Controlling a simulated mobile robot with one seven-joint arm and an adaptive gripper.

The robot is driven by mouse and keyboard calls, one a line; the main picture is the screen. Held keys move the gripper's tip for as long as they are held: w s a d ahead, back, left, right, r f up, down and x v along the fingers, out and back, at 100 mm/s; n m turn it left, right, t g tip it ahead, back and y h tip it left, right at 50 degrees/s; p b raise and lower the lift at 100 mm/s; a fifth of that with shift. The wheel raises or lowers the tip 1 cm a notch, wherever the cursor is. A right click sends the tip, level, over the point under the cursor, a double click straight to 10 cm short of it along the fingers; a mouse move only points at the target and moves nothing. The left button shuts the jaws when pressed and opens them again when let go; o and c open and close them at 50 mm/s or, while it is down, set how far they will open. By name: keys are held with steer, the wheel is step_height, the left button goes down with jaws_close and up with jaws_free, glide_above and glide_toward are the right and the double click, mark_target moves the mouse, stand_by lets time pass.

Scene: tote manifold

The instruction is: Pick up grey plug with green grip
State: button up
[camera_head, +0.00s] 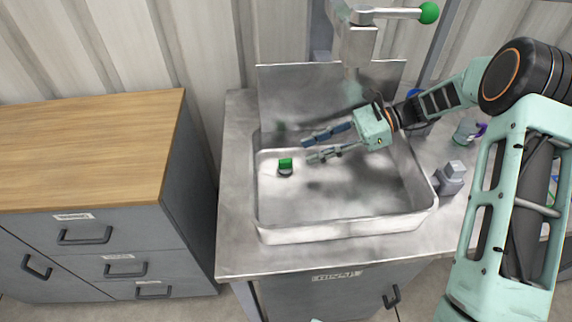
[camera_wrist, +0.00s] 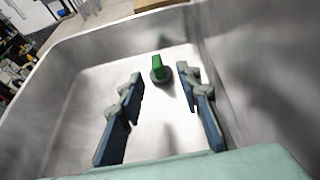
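The grey plug with its green grip (camera_head: 285,165) stands on the floor of the metal tote (camera_head: 345,230), toward its left side. In the wrist view the plug (camera_wrist: 159,70) is upright, beyond and roughly between my fingertips. My gripper (camera_head: 307,150) is open and empty, to the right of the plug in the head view, with a gap between them. In the wrist view both fingers of my gripper (camera_wrist: 158,78) are spread wide apart. Nothing hides the plug.
The tote's walls surround the plug, and a metal tap fixture with a green knob (camera_head: 428,13) stands above the back. A grey block-shaped object (camera_head: 450,178) is right of the tote. A wooden-topped cabinet (camera_head: 90,150) stands left.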

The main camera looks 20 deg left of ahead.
mark_target(286, 160)
steer(key=x, duration=0.3)
steer(key=shift+s+a+f, duration=0.1)
steer(key=shift+s+a, duration=0.25)
steer(key=x, duration=0.4)
steer(key=shift+s+p, duration=0.15)
steer(key=shift+p, duration=0.2)
jaws_close()
